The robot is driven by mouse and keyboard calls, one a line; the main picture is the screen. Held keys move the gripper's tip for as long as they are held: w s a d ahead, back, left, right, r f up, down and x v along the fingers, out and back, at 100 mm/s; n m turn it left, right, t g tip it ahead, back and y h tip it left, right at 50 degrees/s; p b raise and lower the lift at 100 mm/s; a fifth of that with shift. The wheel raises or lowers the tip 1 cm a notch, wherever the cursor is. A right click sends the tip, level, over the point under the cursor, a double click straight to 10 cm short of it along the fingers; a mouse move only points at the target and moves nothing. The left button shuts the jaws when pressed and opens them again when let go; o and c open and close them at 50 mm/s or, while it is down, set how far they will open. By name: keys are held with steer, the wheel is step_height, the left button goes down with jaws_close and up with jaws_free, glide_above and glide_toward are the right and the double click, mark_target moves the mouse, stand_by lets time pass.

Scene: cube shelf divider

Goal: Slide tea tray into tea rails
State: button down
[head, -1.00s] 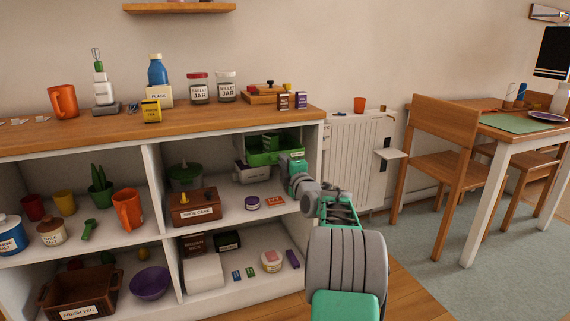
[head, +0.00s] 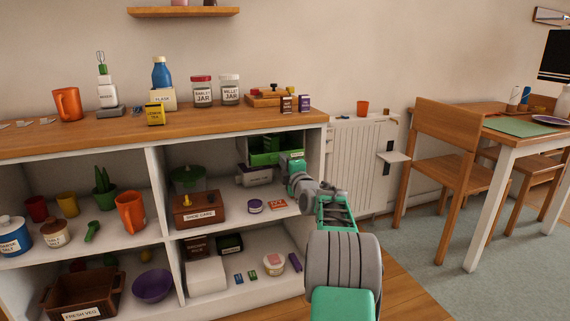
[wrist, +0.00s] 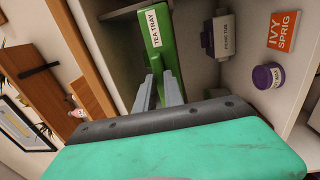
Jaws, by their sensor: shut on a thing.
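The green tea tray (head: 268,158) is inside the upper right compartment of the white shelf unit (head: 317,150), high up near its right side. Its "TEA TRAY" label shows on the tray (wrist: 163,55) in the wrist view. My gripper (wrist: 160,90) is shut on the tray's near edge. In the head view my gripper (head: 291,163) reaches in from the compartment's open front. A grey strip (wrist: 122,12) beside the tray in the wrist view may be a rail. I cannot tell whether the tray touches it.
A brown shoe care box (head: 198,208) and a green pot (head: 187,178) are to the left. The shelf's side wall is close on the right.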

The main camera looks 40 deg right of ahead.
steer(key=shift+x, duration=1.05)
steer(key=c, duration=1.4)
jaws_free()
steer(key=shift+o, duration=0.2)
steer(key=shift+s, duration=0.1)
steer(key=v, duration=0.6)
steer(key=shift+r, duration=0.15)
